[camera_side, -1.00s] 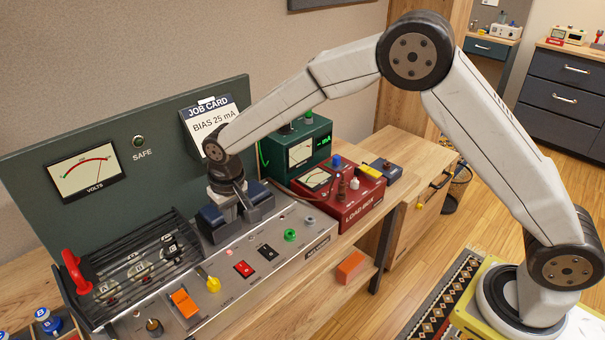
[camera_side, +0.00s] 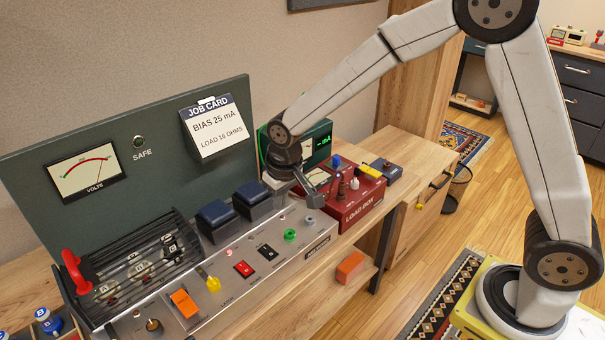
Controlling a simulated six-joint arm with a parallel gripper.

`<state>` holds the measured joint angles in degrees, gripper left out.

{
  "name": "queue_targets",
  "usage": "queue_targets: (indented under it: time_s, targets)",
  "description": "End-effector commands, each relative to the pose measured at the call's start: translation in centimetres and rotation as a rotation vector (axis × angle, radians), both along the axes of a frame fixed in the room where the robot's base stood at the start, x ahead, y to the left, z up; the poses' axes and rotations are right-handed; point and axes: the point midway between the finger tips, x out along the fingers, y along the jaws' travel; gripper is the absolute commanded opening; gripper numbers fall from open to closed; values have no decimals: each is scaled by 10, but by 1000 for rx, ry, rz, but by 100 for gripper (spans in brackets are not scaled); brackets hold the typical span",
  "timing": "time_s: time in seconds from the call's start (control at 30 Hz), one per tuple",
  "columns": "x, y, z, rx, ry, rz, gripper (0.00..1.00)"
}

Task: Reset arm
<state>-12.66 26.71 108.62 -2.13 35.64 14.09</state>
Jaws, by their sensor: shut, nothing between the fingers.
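My gripper (camera_side: 308,199) points down and right, just above the right end of the grey amp chassis (camera_side: 318,240). It is shut and holds nothing. It is close to the left side of the red load box (camera_side: 360,205); I cannot tell whether they touch. My wrist hides part of the green meter unit (camera_side: 318,143) behind it. Two dark blue blocks (camera_side: 216,217) stand on the chassis to the left of my gripper, clear of it.
A job card (camera_side: 215,128) reads bias 25 mA, load 16 ohms. A red-handled lever (camera_side: 72,268) stands at the chassis's left end beside caged tubes. An orange switch (camera_side: 185,302) and a yellow knob (camera_side: 213,284) line the front. An orange block (camera_side: 350,266) lies on the lower shelf.

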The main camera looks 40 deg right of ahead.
Motion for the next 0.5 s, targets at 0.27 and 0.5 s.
queue_targets:
  time_s: [0.27, 0.5]
  targets:
    - [-63, -50, 8, 1, -30, -4, 0]
    - [-122, -81, 7, -5, -55, -7, 0]
